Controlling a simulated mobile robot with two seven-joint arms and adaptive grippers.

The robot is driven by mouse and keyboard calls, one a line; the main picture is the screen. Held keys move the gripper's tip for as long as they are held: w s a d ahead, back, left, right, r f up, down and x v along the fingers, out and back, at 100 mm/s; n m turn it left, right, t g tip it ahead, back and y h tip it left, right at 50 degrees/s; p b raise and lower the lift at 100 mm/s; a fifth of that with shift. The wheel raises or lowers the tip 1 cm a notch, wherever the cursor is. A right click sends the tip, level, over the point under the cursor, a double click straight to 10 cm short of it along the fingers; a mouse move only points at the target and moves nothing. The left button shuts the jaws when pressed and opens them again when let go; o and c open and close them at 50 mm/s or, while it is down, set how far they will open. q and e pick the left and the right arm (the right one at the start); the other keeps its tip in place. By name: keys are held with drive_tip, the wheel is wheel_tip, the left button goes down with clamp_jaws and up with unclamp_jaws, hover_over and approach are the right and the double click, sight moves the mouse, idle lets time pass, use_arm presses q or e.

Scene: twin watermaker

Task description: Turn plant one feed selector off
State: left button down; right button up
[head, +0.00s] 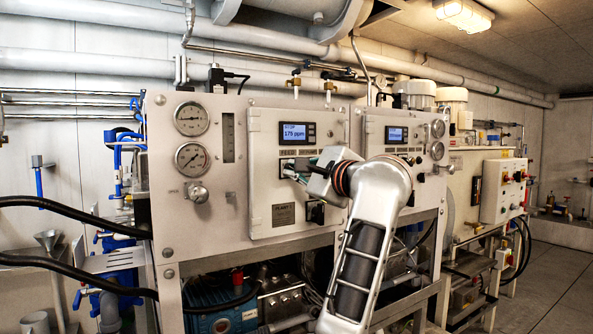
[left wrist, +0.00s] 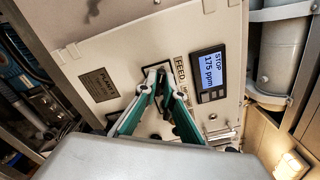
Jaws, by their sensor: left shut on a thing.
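The plant one panel (head: 262,195) is a pale door with a lit display (head: 294,131) reading 175 ppm. It also fills much of the left wrist view (left wrist: 120,58), tilted, with the display (left wrist: 209,73) showing STOP and 175 ppm. The FEED label (left wrist: 181,70) sits beside my fingertips. My left gripper (head: 298,172) is at the panel just below the display, its green-sided fingers closed around the feed selector. In the left wrist view the fingertips (left wrist: 161,75) converge there. The fingers mostly hide the selector, so its pointing direction cannot be told. My right gripper is out of view.
Another dark switch (head: 315,212) sits lower on the same door, close below my gripper. A second panel with a display (head: 396,134) stands to the right. Gauges (head: 192,118) and a knob (head: 197,193) are at the left. Open floor (head: 545,285) lies at the far right.

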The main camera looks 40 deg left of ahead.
use_arm(q)
drive_tip(key=c, duration=2.2)
unclamp_jaws()
drive_tip(key=shift+r, duration=0.15)
drive_tip(key=shift+o, duration=0.2)
drive_tip(key=shift+a, duration=0.1)
drive_tip(key=v, duration=0.7)
drive_tip(key=shift+d, duration=0.25)
drive_tip(key=shift+s, duration=0.1)
